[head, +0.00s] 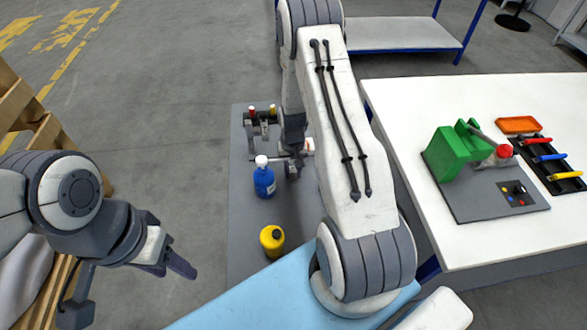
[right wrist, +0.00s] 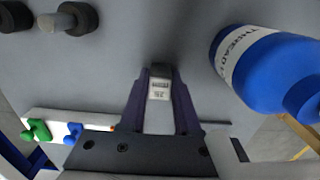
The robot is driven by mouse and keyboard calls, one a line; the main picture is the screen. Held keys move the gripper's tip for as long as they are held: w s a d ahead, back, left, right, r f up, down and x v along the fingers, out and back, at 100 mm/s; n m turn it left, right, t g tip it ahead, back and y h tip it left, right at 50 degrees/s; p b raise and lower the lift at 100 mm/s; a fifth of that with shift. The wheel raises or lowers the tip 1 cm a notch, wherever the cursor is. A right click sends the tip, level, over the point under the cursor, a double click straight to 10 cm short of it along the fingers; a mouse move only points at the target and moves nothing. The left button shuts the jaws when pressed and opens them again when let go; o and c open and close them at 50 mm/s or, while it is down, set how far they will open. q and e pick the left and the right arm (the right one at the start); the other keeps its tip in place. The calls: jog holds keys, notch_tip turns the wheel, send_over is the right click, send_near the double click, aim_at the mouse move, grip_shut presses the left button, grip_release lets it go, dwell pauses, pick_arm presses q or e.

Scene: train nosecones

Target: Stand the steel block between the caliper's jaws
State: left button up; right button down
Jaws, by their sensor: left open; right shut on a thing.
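My right gripper (right wrist: 159,100) is shut on a small steel block (right wrist: 159,88) with a white printed label, held between the purple fingertips. In the head view this gripper (head: 292,168) is mostly hidden behind my right arm, over the grey bench top. I cannot tell whether the block touches the surface below. I cannot make out the caliper or its jaws for sure; my arm covers part of that area. My left gripper (head: 128,285) is open and empty, out over the floor left of the bench.
A blue bottle (head: 264,182) stands near the right gripper, also at right in the wrist view (right wrist: 265,70). A yellow container (head: 272,240) is nearer. A rack with coloured handles (head: 262,116) is behind. A white table (head: 410,110) at right carries a green fixture (head: 455,150).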

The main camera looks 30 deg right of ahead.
jog(key=shift+f, duration=0.2)
jog(key=c, duration=0.6)
grip_release()
jog(key=shift+r, duration=0.1)
